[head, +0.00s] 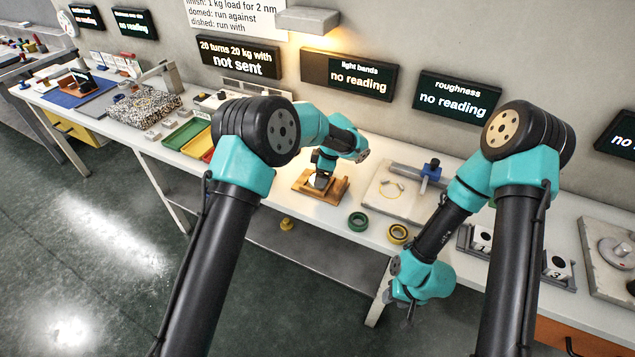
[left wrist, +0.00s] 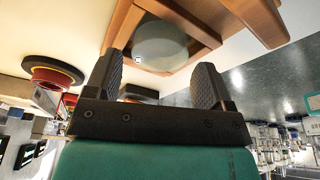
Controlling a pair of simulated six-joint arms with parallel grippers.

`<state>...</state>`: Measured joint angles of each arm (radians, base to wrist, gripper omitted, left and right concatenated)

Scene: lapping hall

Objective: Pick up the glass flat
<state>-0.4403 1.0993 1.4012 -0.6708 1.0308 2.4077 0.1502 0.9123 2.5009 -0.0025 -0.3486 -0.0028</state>
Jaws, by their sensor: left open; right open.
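The glass flat (left wrist: 160,46) is a pale, clear round disc in a wooden stand (left wrist: 122,27), seen at the top of the left wrist view. In the head view the wooden stand (head: 337,190) is on the bench, with the flat (head: 320,181) partly hidden by my left gripper (head: 322,169). The left wrist view shows my left gripper (left wrist: 160,74) open, its two fingers apart and nothing between them, close to the flat. My right gripper (head: 411,306) is open and points down in front of the bench edge, away from the flat.
A green ring (head: 358,221) and a yellow and black ring (head: 398,234) lie right of the stand. Coloured trays (head: 186,133) are at left. A rack with dark-holed blocks (head: 556,264) is at right.

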